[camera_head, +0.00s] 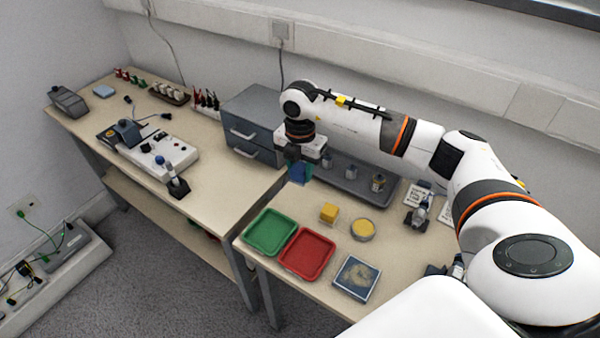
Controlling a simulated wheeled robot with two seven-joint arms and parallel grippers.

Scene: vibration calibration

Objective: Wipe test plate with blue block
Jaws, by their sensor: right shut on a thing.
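My right arm reaches in from the right, and its right gripper (299,166) points down over the back left of the near table. It is shut on a blue block (298,174), which is small and partly hidden by the fingers. I cannot tell whether the block touches the surface below it. The test plate (345,289) looks like the square blue-grey plate with tan smudges at the table's front edge, well in front and to the right of the gripper. My left gripper is not in view.
A green tray (249,236) and a red tray (286,258) lie left of the plate. A yellow block (329,212) and a round yellow-topped dish (363,230) stand behind it. A grey tray (345,188) holds bottles. A grey drawer unit (251,118) stands beyond the gripper.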

